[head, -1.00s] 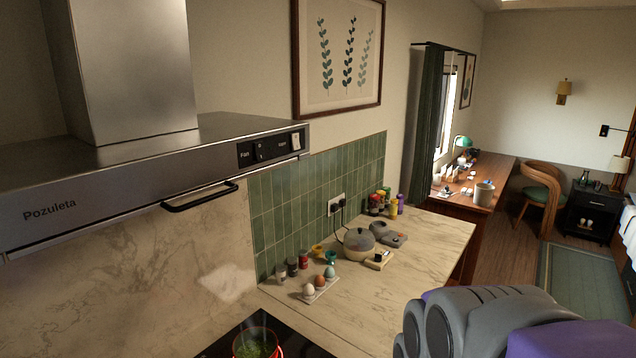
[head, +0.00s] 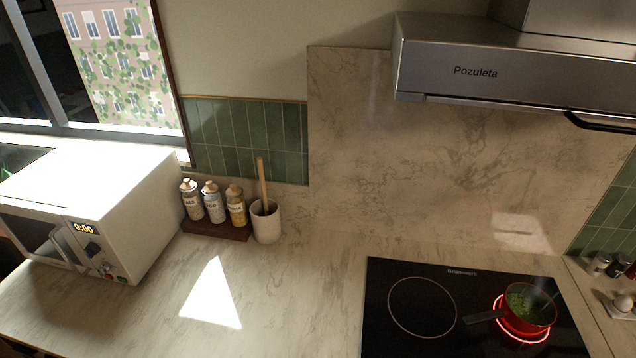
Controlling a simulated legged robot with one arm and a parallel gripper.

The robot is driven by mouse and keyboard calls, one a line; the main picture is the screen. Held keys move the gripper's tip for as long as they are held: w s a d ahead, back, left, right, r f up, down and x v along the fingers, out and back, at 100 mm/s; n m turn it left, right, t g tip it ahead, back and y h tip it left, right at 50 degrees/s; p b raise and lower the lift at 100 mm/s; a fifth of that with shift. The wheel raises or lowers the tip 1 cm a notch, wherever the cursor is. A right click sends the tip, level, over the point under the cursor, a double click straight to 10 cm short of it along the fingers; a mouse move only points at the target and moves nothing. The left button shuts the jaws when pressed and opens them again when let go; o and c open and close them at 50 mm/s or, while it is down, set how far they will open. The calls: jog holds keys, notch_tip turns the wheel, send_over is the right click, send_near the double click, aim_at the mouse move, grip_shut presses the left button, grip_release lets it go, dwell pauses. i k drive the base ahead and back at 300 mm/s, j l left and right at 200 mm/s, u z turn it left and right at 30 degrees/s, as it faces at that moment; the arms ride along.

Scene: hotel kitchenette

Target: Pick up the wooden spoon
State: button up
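A wooden spoon (head: 262,182) stands nearly upright in a white cylindrical holder (head: 266,224) on the marble counter. Only its handle shows above the rim; its lower end is hidden inside. The holder stands against the back wall, just right of a dark rack with several labelled bottles. My gripper is not in view now.
A white microwave (head: 104,206) stands at the left by the window. The bottle rack (head: 214,230) sits beside the holder. A black cooktop (head: 395,338) holds a steaming red pot (head: 529,308) on a glowing ring. A range hood (head: 480,75) overhangs at upper right. The counter (head: 300,300) before the holder is clear.

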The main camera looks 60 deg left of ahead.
aim_at(260, 162)
jog(key=u, duration=2.55)
jog(key=z, duration=1.75)
jog(key=u, duration=1.7)
jog(key=i+j+z, duration=0.1)
jog(key=j+z, duration=0.35)
jog(key=i+j+z, duration=0.1)
jog(key=j+z, duration=0.2)
jog(key=z, duration=0.15)
